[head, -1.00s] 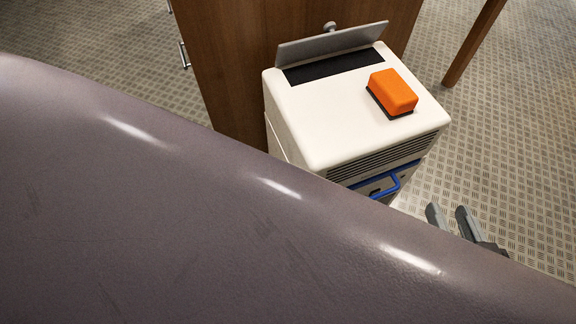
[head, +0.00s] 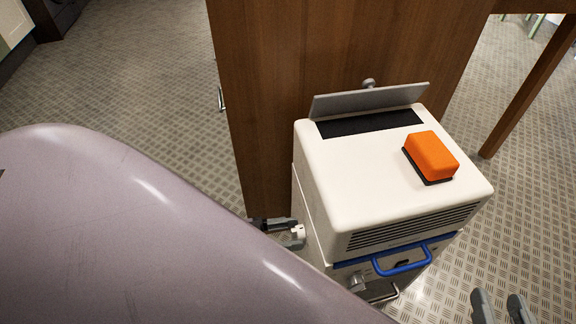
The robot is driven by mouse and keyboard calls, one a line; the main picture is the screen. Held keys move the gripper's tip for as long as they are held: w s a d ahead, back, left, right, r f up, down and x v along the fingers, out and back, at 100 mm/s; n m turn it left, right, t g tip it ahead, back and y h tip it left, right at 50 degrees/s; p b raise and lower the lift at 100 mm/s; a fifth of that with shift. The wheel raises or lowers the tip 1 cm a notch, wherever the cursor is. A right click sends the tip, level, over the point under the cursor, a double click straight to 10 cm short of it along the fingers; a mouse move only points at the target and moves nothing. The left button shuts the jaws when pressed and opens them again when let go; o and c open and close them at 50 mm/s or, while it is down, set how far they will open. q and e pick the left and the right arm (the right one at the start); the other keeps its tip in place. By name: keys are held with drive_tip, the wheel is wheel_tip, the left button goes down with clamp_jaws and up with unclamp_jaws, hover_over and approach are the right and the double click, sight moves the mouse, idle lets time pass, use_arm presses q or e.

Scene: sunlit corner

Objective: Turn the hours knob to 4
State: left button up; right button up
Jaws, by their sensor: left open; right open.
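A white box-shaped appliance (head: 375,165) stands right of centre, with a blue handle (head: 400,262) on its front. A small grey knob (head: 357,282) shows at the left of the front panel. Its markings are too small to read, so I cannot tell whether it is the hours knob. My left gripper (head: 288,234) is open beside the appliance's lower left side, partly hidden by a purple-grey surface. A small white piece (head: 298,231) shows at its fingers; I cannot tell what it is. My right gripper (head: 502,306) is open and empty, below right of the appliance.
The glossy purple-grey surface (head: 130,220) fills the lower left and hides part of the appliance's front. An orange block on a dark base (head: 432,155) sits on the appliance top, before a raised grey flap (head: 370,99). A brown wooden panel (head: 270,110) stands behind.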

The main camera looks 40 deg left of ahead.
use_arm(q)
drive_tip(key=c, duration=1)
drive_tip(key=shift+c, duration=0.2)
drive_tip(key=shift+m, duration=0.4)
use_arm(e)
drive_tip(key=shift+r, duration=0.1)
use_arm(q)
drive_tip(key=shift+r+m+y+p, duration=0.1)
drive_tip(key=shift+m+y+p, duration=0.35)
drive_tip(key=shift+m, duration=4.05)
drive_tip(key=shift+r+m+y+p, duration=0.1)
drive_tip(key=shift+m+y+p, duration=0.3)
drive_tip(key=shift+m, duration=4.1)
use_arm(e)
drive_tip(key=shift+w+a+f+m+g, duration=0.2)
drive_tip(key=shift+a+f+m+g, duration=0.1)
drive_tip(key=shift+a+g, duration=0.2)
